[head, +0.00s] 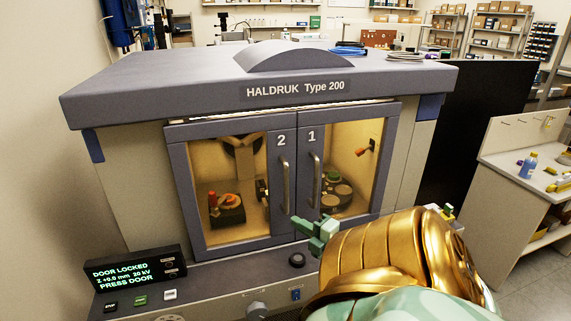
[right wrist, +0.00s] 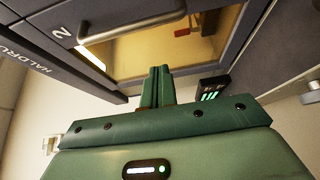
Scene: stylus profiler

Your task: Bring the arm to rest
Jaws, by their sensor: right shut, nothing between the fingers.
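My right gripper (head: 299,222) is in front of the lower part of the machine's doors, with its green fingers pointing left. In the right wrist view its fingers (right wrist: 161,86) are together, with nothing between them. My gold and green right arm fills the lower right of the head view. The machine (head: 150,85), labelled HALDRUK Type 200, has two shut glass doors, door 2 (head: 233,240) and door 1 (head: 390,150), each with a vertical handle. Whether the fingers touch door 1 cannot be told. My left gripper is not in view.
A display (head: 133,271) at lower left reads DOOR LOCKED and PRESS DOOR, above several buttons. A bench (head: 510,157) with a blue bottle (head: 528,165) stands at right. Cables lie on the machine's top.

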